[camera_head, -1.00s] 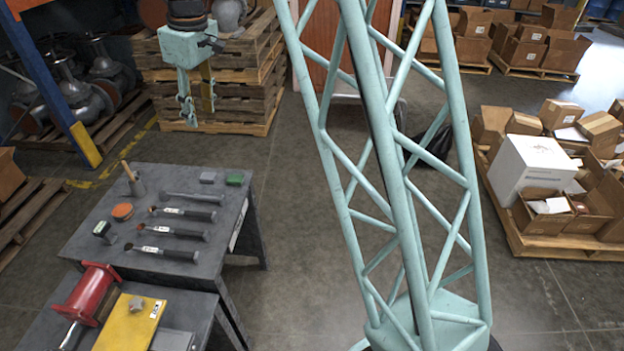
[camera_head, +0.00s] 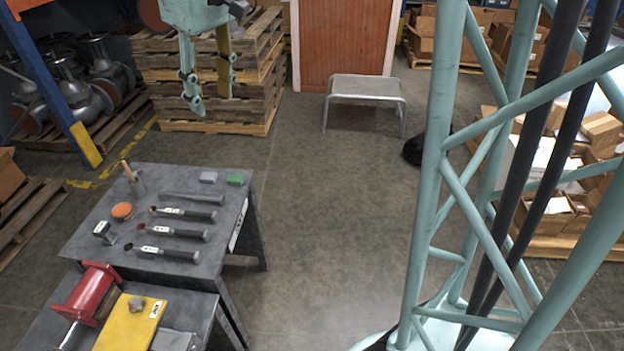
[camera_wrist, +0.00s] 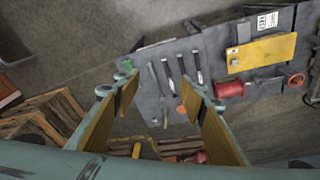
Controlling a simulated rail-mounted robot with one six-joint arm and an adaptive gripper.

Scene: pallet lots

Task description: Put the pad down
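My gripper (camera_head: 208,92) is open and empty, high up beyond the far side of the grey table (camera_head: 95,190). Its spread fingers with yellow inner faces also show in the wrist view (camera_wrist: 160,88), with nothing between them. I cannot tell which thing is the pad. A small green block (camera_head: 235,179) lies at the table's far right corner, beside a small grey block (camera_head: 208,177). A round orange disc (camera_head: 122,211) lies at the left of the table. The green block also shows near the left finger in the wrist view (camera_wrist: 128,64).
Several dark-handled tools (camera_head: 170,232) lie on the table. A red spool-like part (camera_head: 88,292) and a yellow plate (camera_head: 130,325) lie on the nearer table. Stacked pallets (camera_head: 265,60) stand behind my gripper. A metal step stool (camera_head: 365,88) stands farther back. The middle floor is clear.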

